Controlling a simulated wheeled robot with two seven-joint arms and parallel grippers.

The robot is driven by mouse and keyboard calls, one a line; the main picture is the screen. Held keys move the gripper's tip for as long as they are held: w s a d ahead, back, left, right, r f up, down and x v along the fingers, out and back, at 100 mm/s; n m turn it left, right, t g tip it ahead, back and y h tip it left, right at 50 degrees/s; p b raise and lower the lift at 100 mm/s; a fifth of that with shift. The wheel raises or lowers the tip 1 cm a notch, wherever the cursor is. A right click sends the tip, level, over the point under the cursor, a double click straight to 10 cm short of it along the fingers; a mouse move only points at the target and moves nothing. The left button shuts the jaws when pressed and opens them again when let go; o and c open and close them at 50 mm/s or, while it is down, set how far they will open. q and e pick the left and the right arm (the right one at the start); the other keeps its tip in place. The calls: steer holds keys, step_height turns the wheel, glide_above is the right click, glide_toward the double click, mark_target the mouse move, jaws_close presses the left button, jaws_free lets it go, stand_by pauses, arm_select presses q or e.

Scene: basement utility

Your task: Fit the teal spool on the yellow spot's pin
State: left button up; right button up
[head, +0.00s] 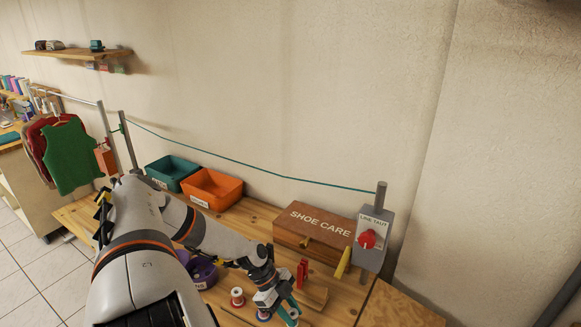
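My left arm comes in from the lower left, and its gripper (280,303) is low over the front of the wooden table. Teal parts show at the gripper's end; I cannot tell whether they are fingers or a teal spool. A red-and-white spool (237,297) stands to the left of the gripper. Another spool, blue and red (263,315), is just below the gripper, partly covered. The yellow spot and its pin cannot be made out. My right gripper is not in view.
A wooden shoe care box (312,231), a grey switch box (372,238) with a red knob and a yellow wedge-like piece (342,263) stand to the right. Orange (213,188) and teal (172,172) bins stand behind. A purple bowl (203,272) is beside my arm. A line runs above the table.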

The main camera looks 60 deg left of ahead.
arm_select(q)
steer(key=shift+f+b, duration=0.65)
steer(key=shift+f, duration=0.65)
steer(key=o, duration=1)
steer(key=shift+s+a+r, duration=0.15)
steer(key=shift+a+r, duration=0.05)
steer(key=p+v, duration=0.2)
steer(key=v, duration=0.9)
steer(key=shift+r, duration=0.2)
